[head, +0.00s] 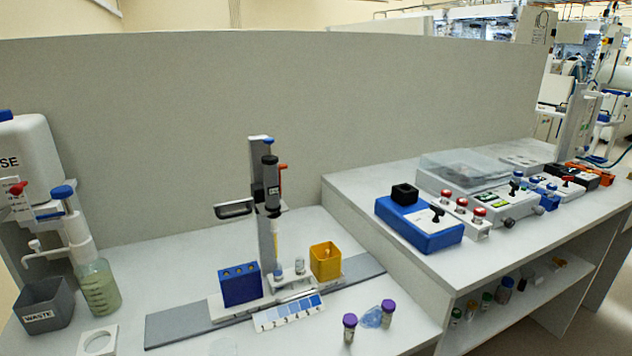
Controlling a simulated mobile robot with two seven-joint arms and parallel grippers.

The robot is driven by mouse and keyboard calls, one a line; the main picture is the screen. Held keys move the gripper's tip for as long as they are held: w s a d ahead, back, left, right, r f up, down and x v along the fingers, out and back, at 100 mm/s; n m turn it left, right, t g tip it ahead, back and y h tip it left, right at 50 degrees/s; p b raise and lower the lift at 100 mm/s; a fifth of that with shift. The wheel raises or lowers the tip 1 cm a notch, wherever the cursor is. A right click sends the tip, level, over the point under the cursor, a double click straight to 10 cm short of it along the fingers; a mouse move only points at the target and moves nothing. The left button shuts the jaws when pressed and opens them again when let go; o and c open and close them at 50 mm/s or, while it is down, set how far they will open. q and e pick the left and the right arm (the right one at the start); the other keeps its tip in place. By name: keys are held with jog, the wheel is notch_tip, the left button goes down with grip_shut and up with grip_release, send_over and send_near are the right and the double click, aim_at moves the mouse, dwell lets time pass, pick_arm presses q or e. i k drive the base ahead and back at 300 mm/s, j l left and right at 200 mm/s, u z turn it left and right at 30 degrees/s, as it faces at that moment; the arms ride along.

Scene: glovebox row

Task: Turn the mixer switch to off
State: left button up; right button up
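A blue box with a black square cup on top (404,194) stands on the raised right-hand bench and looks like the mixer (425,240). A small black lever switch (438,213) sits on its pale top plate, near the right side. The lever is too small for me to tell its setting. No label is readable on the box. Neither of my grippers shows in the head view, and nothing touches the box or its switch.
Right of the box are red-capped vials in a white rack (467,220) and a grey device with a clear lid (464,172). The bench front before the box is clear.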

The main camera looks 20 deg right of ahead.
aim_at(438, 211)
jog(key=z, duration=1.25)
